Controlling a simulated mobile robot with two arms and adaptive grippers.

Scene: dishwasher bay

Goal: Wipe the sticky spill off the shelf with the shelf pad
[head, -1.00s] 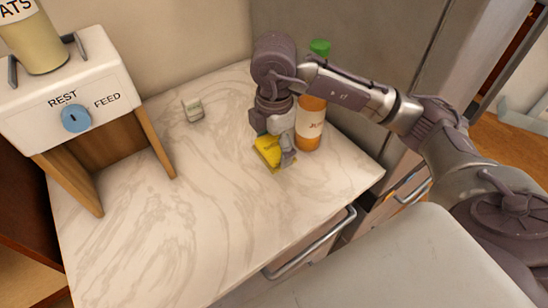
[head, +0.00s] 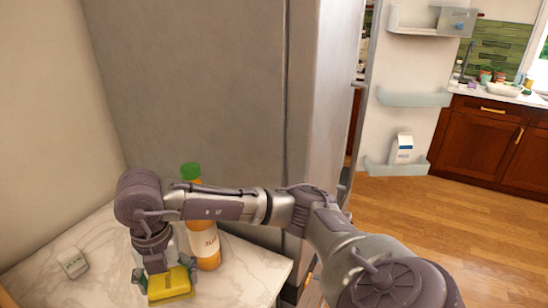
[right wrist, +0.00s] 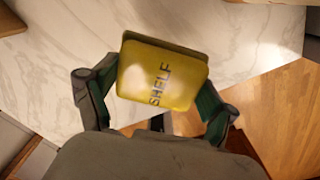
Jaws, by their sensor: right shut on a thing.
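The shelf pad (head: 171,285) is a yellow block at the lower left of the head view, by the marble counter. In the right wrist view the pad (right wrist: 162,75) shows the word SHELF on its face. My right gripper (head: 165,280) is shut on it, with a finger on each side in the right wrist view (right wrist: 160,98). I cannot tell whether the pad touches the counter. My left gripper is in neither view. I see no sticky spill in these frames.
An orange juice bottle (head: 205,247) with a green cap stands close beside my right gripper. A small whitish block (head: 73,262) lies on the counter (head: 235,275). A grey fridge (head: 210,90) stands behind. Its open door has shelves (head: 415,98) and a milk carton (head: 401,149).

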